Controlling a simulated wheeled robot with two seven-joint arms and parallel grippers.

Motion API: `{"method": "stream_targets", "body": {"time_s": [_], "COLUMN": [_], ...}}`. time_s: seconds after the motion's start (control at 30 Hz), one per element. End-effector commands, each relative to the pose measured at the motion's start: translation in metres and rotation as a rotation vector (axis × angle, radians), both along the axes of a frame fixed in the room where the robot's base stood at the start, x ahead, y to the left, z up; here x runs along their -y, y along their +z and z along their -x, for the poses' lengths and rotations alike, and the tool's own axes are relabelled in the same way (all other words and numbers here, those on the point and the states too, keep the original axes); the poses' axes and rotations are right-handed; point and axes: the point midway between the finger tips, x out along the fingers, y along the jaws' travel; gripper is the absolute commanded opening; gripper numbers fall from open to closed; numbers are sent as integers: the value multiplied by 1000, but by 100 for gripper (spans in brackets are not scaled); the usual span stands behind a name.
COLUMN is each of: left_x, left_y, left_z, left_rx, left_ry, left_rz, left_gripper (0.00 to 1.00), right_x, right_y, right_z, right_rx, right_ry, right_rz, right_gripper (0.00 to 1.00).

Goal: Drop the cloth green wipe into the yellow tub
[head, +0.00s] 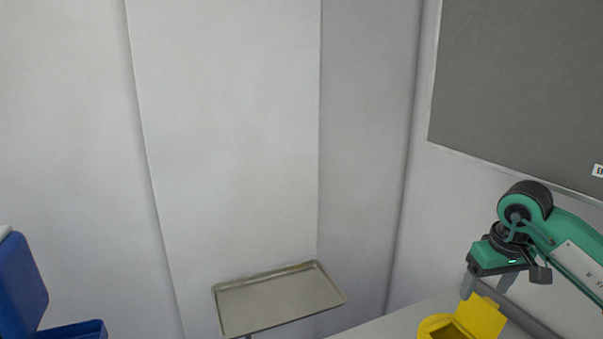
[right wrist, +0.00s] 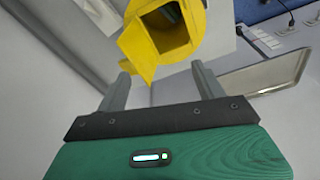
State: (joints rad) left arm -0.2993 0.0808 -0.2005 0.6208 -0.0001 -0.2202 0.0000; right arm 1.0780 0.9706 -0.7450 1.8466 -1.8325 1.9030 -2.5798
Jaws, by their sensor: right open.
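The yellow tub (head: 436,326) stands at the bottom right of the head view, with its flap raised, cut off by the lower edge. In the right wrist view the yellow tub (right wrist: 143,48) lies beyond the fingertips, its dark square opening facing the camera. My left gripper is out of view.
A metal tray (head: 280,299) on a stand is left of the tub. A pale work surface (head: 400,318) carries the tub. A blue object (head: 22,283) and a blue bin (head: 75,331) are at the far left. A grey panel (head: 520,80) hangs on the right wall.

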Motion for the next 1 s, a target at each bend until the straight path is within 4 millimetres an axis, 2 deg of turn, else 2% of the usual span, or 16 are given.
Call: {"method": "stream_targets", "body": {"time_s": [0.03,0.2,0.4,1.0], "left_x": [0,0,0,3], "left_y": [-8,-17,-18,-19], "left_z": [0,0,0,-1], "left_rx": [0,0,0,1], "left_ry": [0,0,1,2], "left_rz": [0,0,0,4], "left_gripper": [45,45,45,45], "right_x": [0,0,0,0], "right_y": [6,33,51,57], "right_z": [0,5,7,9], "right_rx": [6,5,3,0], "right_ry": [0,1,0,1], "right_rz": [-1,-1,0,-1], "right_gripper": [70,70,70,70]}}
